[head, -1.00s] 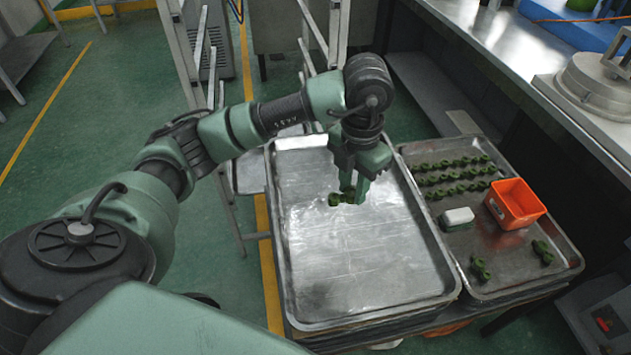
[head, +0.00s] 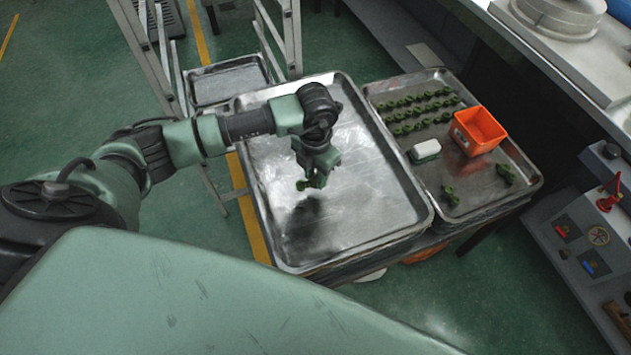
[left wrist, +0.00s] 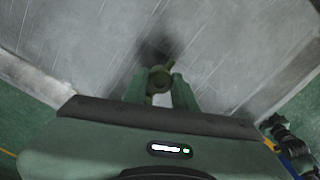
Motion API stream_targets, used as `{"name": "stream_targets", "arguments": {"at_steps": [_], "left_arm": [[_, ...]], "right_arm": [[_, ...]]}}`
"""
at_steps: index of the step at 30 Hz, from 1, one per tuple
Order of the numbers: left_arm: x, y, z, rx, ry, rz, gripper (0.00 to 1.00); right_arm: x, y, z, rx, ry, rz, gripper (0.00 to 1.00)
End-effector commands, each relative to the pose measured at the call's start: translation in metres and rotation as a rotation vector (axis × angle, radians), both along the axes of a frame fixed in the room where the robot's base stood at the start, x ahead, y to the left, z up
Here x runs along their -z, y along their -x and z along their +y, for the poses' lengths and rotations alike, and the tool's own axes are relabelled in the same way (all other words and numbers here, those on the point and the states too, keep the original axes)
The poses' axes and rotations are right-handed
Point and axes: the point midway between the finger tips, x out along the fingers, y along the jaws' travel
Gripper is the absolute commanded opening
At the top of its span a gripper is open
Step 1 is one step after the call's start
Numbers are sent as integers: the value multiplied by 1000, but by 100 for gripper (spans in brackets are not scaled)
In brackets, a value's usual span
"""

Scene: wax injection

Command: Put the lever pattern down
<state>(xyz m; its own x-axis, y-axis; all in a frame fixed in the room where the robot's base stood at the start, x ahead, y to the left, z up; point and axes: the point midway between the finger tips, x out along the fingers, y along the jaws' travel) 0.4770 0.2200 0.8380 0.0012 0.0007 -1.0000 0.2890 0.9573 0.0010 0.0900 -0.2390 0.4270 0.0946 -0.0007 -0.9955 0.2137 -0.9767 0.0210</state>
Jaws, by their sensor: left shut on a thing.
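My left gripper (head: 316,180) is shut on a small green lever pattern (head: 302,185) and holds it over the large empty metal tray (head: 395,215). A dark shadow lies on the tray below. In the left wrist view the lever pattern (left wrist: 160,77) sits between the two fingers of the left gripper (left wrist: 160,88), with bare tray metal (left wrist: 225,45) beyond. I cannot tell exactly how high the pattern is above the tray. My right gripper is not in view.
A metal rack (head: 160,60) stands behind left. A control panel (head: 590,240) is at the right.

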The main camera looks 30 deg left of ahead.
Motion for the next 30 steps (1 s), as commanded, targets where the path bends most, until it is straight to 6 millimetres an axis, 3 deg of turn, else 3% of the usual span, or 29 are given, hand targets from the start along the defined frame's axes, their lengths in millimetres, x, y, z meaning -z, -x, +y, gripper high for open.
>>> {"name": "stream_targets", "arguments": {"at_steps": [9, 21, 22, 24, 30], "left_arm": [[41, 1, 0, 0, 0, 3, 0], [47, 1, 0, 0, 0, 1, 0], [46, 1, 0, 0, 0, 1, 33], [46, 1, 0, 0, 0, 1, 49], [45, 1, 0, 0, 0, 1, 49]], "right_arm": [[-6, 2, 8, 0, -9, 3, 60], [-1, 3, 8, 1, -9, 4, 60], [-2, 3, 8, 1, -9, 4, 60], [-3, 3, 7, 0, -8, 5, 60], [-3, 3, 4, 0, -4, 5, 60]]}}
